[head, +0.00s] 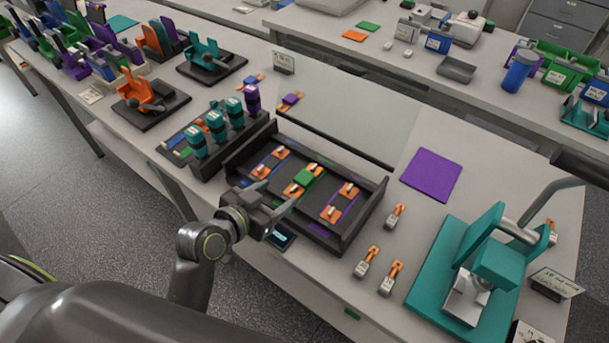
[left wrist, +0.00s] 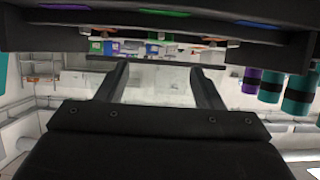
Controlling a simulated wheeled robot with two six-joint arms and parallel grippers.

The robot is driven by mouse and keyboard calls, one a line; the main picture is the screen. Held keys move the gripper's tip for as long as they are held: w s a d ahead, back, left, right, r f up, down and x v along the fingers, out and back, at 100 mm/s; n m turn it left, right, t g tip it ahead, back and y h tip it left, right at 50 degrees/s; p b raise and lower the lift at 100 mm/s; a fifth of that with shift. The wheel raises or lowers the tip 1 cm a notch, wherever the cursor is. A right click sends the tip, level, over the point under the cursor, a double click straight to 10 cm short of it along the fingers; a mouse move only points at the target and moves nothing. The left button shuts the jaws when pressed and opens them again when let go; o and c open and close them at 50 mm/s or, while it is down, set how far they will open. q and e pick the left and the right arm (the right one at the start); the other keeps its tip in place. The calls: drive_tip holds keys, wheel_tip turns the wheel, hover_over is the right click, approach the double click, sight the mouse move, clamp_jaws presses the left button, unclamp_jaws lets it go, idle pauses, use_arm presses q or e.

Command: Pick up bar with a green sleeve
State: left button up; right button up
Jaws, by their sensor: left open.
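The bar with a green sleeve (head: 304,177) lies in the middle of a black tray (head: 362,222), with orange ends showing on both sides of the sleeve. Bars with orange ends lie in the blue-marked slot to its left and the purple-marked slot to its right. My left gripper (head: 281,196) is open and empty at the tray's near edge, short of the green-sleeved bar. In the left wrist view the two fingers (left wrist: 163,85) stand apart with nothing between them. The tray's dark edge crosses the top of that view, with purple, green and blue patches. My right gripper is not in view.
A rack of teal and purple cylinders (head: 214,122) stands left of the tray. A pale upright panel (head: 350,115) is behind it. Loose orange-tipped pieces (head: 367,262), a purple mat (head: 431,174) and a teal press (head: 495,262) are to the right.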

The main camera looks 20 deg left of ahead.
use_arm(q)
approach(304, 176)
drive_tip(key=p+x, duration=0.1)
drive_tip(key=x, duration=0.2)
drive_tip(key=shift+w+d, duration=0.1)
drive_tip(key=shift+w, duration=0.05)
drive_tip(key=shift+w+d+f+p, duration=0.2)
drive_tip(key=shift+w+p, duration=0.1)
drive_tip(key=shift+w, duration=0.2)
drive_tip(key=shift+p+x, duration=0.55)
drive_tip(key=shift+x, duration=1.45)
drive_tip(key=shift+s+f, duration=0.1)
